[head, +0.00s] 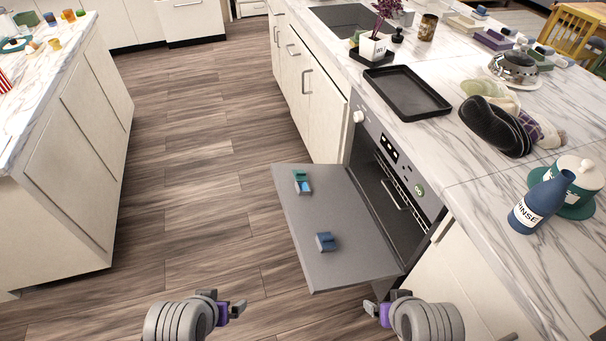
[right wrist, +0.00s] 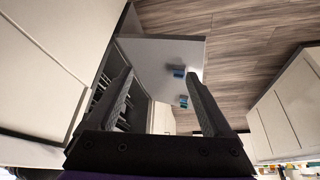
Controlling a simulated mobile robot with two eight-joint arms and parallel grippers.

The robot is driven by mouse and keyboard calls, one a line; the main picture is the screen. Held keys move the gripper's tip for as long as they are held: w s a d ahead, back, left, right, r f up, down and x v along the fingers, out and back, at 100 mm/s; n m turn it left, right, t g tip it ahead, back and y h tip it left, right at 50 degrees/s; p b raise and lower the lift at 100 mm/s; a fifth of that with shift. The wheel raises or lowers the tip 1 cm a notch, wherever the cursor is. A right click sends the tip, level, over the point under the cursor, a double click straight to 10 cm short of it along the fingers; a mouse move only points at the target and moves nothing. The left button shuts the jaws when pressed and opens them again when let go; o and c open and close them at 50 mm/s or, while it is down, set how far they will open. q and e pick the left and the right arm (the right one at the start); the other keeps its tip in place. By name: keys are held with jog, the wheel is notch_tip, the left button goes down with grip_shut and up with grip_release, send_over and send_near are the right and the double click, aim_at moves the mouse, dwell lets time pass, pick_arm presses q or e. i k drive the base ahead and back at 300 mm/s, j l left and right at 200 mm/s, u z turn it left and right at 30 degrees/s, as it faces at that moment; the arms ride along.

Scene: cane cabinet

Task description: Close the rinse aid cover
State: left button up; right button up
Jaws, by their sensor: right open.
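The dishwasher door (head: 300,225) is folded down, its grey inner face up. Toward its far end is a dispenser with a teal cover (head: 300,174) standing up and a light-blue part (head: 305,187) below it. Nearer is a darker blue dispenser piece (head: 326,242). I cannot tell for sure which carries the rinse aid cover. Both pieces show small in the right wrist view on the door (right wrist: 155,60). My right gripper (head: 384,305) is open and empty, short of the door's near edge; its spread fingers (right wrist: 159,78) frame the door. My left gripper (head: 226,302) is open and empty, left of the door.
A black tray (head: 405,92) lies farther back. The wooden floor (head: 190,190) left of the door is clear up to the island (head: 75,150).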

aim_at(299, 175)
jog(key=i+j+u, duration=0.15)
jog(key=j, duration=0.25)
jog(key=i+j+u, duration=0.15)
jog(key=j, duration=0.25)
jog(key=i+j+u, duration=0.15)
jog(key=i+j, duration=0.2)
